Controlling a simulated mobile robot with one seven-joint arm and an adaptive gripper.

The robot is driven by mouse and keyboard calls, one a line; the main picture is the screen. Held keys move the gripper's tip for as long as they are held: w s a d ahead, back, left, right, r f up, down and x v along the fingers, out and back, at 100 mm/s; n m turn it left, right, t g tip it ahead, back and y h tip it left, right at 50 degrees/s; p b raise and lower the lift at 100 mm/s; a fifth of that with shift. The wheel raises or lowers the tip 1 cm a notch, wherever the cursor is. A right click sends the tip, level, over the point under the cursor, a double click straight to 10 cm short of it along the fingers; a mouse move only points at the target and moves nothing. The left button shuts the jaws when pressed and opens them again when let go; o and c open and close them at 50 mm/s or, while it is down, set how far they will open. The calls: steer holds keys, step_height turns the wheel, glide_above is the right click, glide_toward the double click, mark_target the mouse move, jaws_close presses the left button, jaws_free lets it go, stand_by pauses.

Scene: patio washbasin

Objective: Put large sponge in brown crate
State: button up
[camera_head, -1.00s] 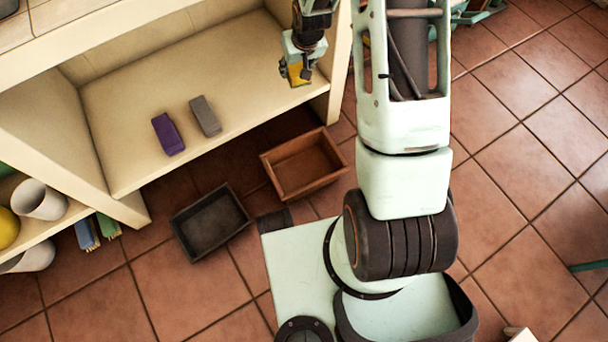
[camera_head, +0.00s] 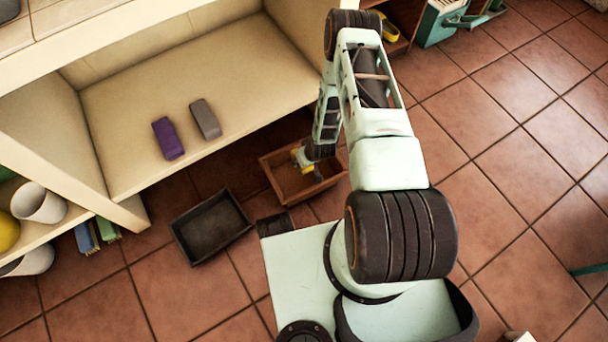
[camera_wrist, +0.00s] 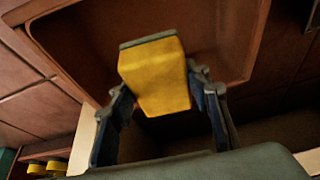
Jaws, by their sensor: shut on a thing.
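A yellow sponge with a grey layer at one end (camera_wrist: 155,77) is held between the two fingers of my gripper (camera_wrist: 162,88) in the wrist view. In the head view my gripper (camera_head: 304,160) is over the brown crate (camera_head: 284,184), with a small yellow part of the sponge showing. The brown crate's rim and wall also show behind the sponge in the wrist view (camera_wrist: 247,50). The sponge appears within the crate's outline; I cannot tell whether it touches the bottom.
A dark grey crate (camera_head: 211,226) stands left of the brown one on the tiled floor. A purple block (camera_head: 168,138) and a grey block (camera_head: 205,119) lie on the cream shelf (camera_head: 250,75) above. White pots (camera_head: 40,202) sit at lower left.

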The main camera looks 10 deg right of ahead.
mark_target(305, 176)
step_height(305, 176, down, 10)
steer(key=b, duration=0.4)
steer(key=shift+s+f, duration=0.15)
steer(key=shift+f, duration=0.05)
steer(key=shift+f, duration=0.2)
steer(key=o, duration=1)
steer(key=shift+r, duration=0.1)
